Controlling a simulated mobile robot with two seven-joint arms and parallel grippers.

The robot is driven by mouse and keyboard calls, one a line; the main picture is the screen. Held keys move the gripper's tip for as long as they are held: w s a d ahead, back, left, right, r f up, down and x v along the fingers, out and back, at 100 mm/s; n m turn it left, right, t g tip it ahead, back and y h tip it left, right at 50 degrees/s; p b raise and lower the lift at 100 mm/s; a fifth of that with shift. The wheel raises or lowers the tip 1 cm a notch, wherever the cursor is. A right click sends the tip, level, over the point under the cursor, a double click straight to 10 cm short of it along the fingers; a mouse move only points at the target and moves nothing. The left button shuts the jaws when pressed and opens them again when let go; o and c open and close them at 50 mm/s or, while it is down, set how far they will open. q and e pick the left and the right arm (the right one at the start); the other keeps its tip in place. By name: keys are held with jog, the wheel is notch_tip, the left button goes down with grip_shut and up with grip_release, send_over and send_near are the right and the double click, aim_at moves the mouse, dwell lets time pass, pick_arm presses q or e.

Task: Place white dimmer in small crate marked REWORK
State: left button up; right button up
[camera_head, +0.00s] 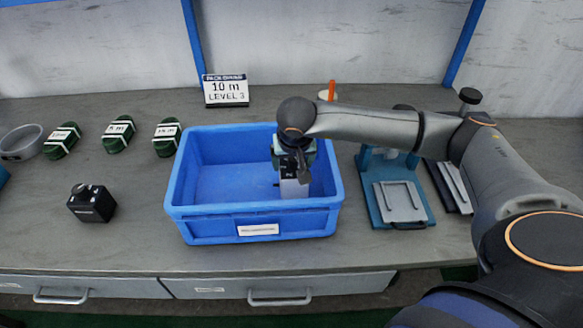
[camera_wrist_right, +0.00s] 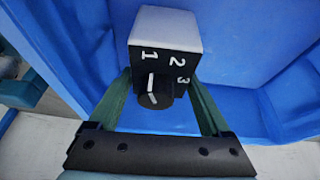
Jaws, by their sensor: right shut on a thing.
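The white dimmer (camera_head: 294,189) has a white body and a black face with a knob and the numbers 1, 2 and 3. It shows large in the right wrist view (camera_wrist_right: 165,32). My right gripper (camera_head: 291,166) is shut on it, with a green finger on each side. The dimmer is inside the outline of the blue crate (camera_head: 178,202), toward its right part. I cannot tell whether it touches the crate floor. The crate has a white front label (camera_head: 258,230), too small to read. My left gripper is not in view.
A black dimmer-like box (camera_head: 92,203) stands left of the crate. Several green cable coils (camera_head: 167,138) and a grey bowl (camera_head: 22,142) are at the back left. A sign (camera_head: 226,90) stands behind the crate. A teal fixture (camera_head: 400,203) is at the right.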

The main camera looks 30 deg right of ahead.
jog(key=shift+f, duration=1)
jog(key=shift+f, duration=0.1)
jog(key=o, duration=1.3)
jog(key=shift+c, duration=0.2)
jog(key=v, duration=1.2)
